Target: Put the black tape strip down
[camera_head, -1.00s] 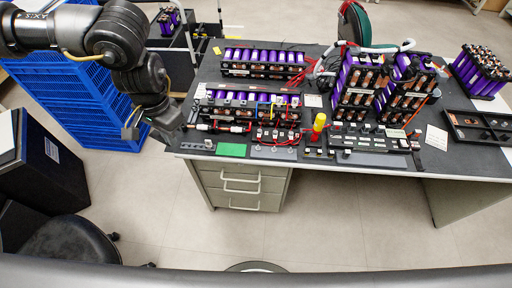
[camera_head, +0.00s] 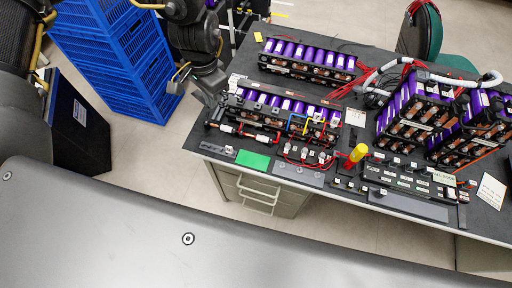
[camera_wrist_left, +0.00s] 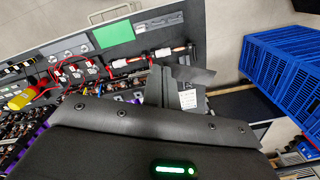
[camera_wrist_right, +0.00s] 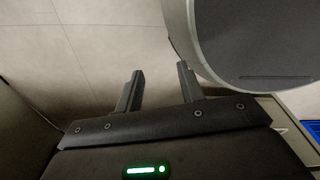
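My left gripper (camera_head: 214,98) is at the left end of the table, above the near battery module (camera_head: 285,112). In the left wrist view its fingers (camera_wrist_left: 160,86) are together on the black tape strip (camera_wrist_left: 194,74), which sticks out to the right of them. The strip is too dark and small to make out in the head view. My right gripper (camera_wrist_right: 157,88) is open and empty over bare floor in the right wrist view; it does not show in the head view.
A green pad (camera_head: 252,160) and a yellow-topped tool (camera_head: 357,153) are along the table's front edge. A second battery module (camera_head: 308,60) is behind, with upright packs to the right. Blue crates (camera_head: 120,60) stand left of the table. The tabletop is crowded.

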